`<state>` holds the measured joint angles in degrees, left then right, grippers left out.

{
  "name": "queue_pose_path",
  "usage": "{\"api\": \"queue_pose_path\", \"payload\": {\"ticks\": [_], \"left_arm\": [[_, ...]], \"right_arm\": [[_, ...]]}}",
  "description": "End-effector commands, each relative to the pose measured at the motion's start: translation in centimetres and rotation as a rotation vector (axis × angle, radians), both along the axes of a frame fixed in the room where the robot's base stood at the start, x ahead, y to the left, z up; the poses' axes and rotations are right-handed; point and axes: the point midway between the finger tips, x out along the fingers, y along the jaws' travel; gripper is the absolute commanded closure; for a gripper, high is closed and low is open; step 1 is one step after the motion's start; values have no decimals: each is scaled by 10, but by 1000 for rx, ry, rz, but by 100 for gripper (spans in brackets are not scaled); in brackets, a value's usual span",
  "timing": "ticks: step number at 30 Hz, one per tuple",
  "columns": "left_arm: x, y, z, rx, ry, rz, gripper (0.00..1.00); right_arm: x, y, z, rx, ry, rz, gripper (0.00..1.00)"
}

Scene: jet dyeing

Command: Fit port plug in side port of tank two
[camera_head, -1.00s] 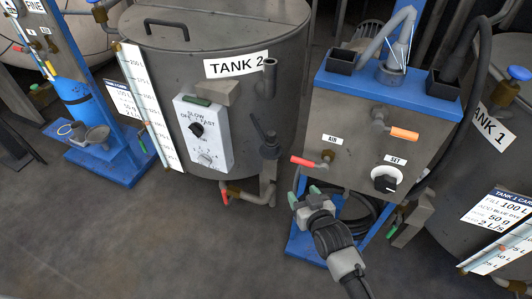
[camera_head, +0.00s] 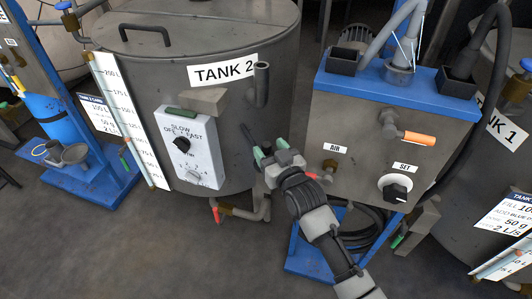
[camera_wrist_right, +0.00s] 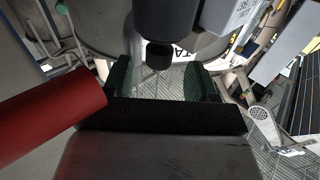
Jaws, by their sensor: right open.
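Tank two (camera_head: 215,65) is the large grey vessel labelled TANK 2, left of centre in the head view. A bent grey pipe (camera_head: 262,85) stands out from its right side. A dark fitting (camera_head: 249,134) lower on that side is mostly hidden behind my right gripper (camera_head: 270,149), which is close to it with green fingertips apart. In the right wrist view, a black rounded part (camera_wrist_right: 159,55) shows ahead of the open fingers, with a visible gap. I cannot tell whether it is the port plug or part of the port. My left gripper is out of view.
The blue-framed unit (camera_head: 370,150) stands just right of my right gripper. A red handle (camera_head: 312,176) is beside the gripper; a red bar (camera_wrist_right: 50,112) is very near in the wrist view. A white control box (camera_head: 195,150) is on the tank's front. Open floor lies front left.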

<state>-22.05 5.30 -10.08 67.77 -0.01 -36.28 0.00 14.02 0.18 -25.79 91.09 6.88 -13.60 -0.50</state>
Motion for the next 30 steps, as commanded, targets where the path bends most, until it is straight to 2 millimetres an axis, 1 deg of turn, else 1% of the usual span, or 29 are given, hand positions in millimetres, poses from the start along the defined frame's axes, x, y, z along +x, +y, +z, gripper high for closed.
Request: {"api": "queue_pose_path", "payload": {"ticks": [4,6,9,17,18,20,27,28,30], "left_arm": [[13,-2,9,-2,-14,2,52],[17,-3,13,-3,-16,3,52],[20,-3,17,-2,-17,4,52],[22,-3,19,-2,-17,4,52],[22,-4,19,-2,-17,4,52],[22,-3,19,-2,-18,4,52],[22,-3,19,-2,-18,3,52],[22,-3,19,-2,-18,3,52],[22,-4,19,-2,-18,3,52]], "right_arm": [[22,9,-6,0,-1,0,42],[31,14,-6,1,-2,1,42],[39,18,-6,1,0,1,42],[42,19,-5,1,0,0,42],[42,19,-5,1,0,0,45],[42,19,-6,1,0,0,54],[42,19,-6,0,0,0,91],[42,19,-6,0,0,0,95],[42,19,-5,0,0,0,95]]}}
